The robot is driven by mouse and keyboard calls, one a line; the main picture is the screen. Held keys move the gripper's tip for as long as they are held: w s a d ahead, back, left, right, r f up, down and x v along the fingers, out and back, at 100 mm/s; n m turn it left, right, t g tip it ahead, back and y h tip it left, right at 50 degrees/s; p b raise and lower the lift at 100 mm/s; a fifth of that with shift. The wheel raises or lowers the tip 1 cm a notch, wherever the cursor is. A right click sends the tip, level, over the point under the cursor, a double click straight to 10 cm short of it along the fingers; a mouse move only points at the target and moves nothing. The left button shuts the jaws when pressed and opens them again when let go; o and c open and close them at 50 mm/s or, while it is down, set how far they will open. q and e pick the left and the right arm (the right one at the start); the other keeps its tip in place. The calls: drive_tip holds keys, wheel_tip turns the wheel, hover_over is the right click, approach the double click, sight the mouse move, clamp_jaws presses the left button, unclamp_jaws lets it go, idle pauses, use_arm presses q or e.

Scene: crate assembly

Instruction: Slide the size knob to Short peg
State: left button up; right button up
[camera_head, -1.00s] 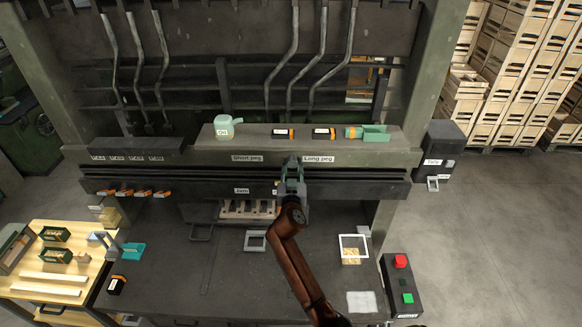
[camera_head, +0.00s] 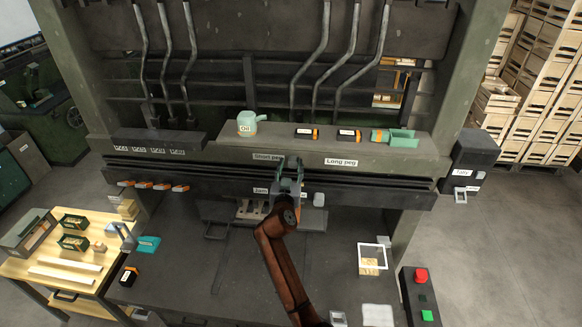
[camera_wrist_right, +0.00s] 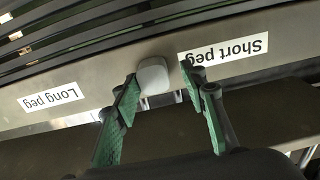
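The size knob (camera_wrist_right: 153,75) is a small pale grey block on the rail in the right wrist view. It sits between the two labels, closer to the "Short peg" label (camera_wrist_right: 224,50) than to the "Long peg" label (camera_wrist_right: 52,97). My right gripper (camera_wrist_right: 160,80) is open, with a green-padded finger on each side of the knob; I see a gap beside it. In the head view my right gripper (camera_head: 289,168) is at the rail, just right of the "Short peg" label (camera_head: 267,157) and left of the "Long peg" label (camera_head: 341,162), and hides the knob. My left gripper is not in view.
A green mug (camera_head: 246,124), orange-and-black blocks (camera_head: 306,132) and a green holder (camera_head: 403,138) stand on the ledge above the rail. A pale knob-like piece (camera_head: 319,199) is below right of the gripper. A red-and-green button box (camera_head: 420,295) is at lower right.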

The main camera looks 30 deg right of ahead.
drive_tip(key=shift+s+d, duration=0.1)
drive_tip(key=shift+s, duration=0.1)
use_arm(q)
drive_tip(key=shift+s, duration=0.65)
use_arm(e)
drive_tip(key=v, duration=0.7)
drive_tip(key=shift+a, duration=0.25)
